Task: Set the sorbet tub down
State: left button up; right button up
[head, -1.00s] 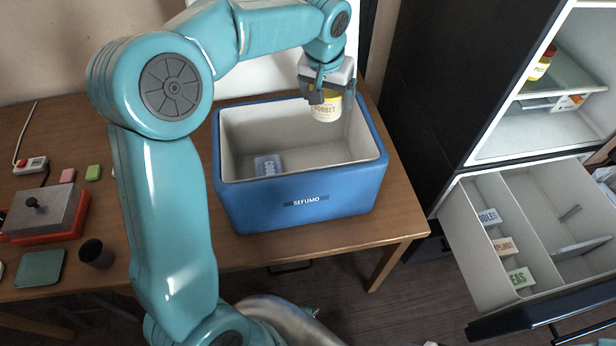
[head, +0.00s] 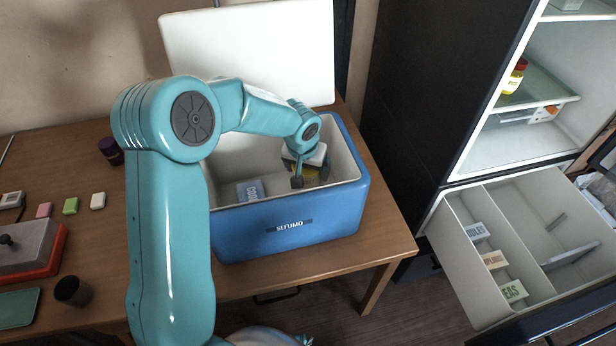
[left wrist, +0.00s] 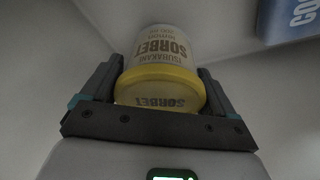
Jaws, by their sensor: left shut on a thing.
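The sorbet tub (left wrist: 165,65) is pale with a yellow lid and the word SORBET on it. My left gripper (left wrist: 160,88) is shut on it, one finger on each side near the lid. In the head view my left gripper (head: 308,172) is down inside the blue cool box (head: 290,235), toward its right end, and a yellow part of the tub (head: 312,173) shows beside the fingers. Whether the tub's base touches the box floor cannot be told. My right gripper is not in view.
A blue pack (head: 250,190) lies in the box's left part; it also shows in the left wrist view (left wrist: 290,18). The white lid (head: 250,50) stands open behind. An open freezer drawer (head: 520,240) with labelled packs is at right.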

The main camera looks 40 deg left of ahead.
pick_arm(q)
jog(key=x, duration=0.3)
jog(key=shift+s+d+f, duration=0.15)
jog(key=shift+s+f, duration=0.15)
jog(key=shift+f, duration=0.05)
jog(key=shift+s, duration=0.1)
jog(key=shift+f+b, duration=0.15)
jog(key=shift+b, duration=0.25)
jog(key=o, duration=0.9)
jog(key=p+v, duration=0.1)
jog(key=v, duration=1.1)
jog(key=shift+r, duration=0.2)
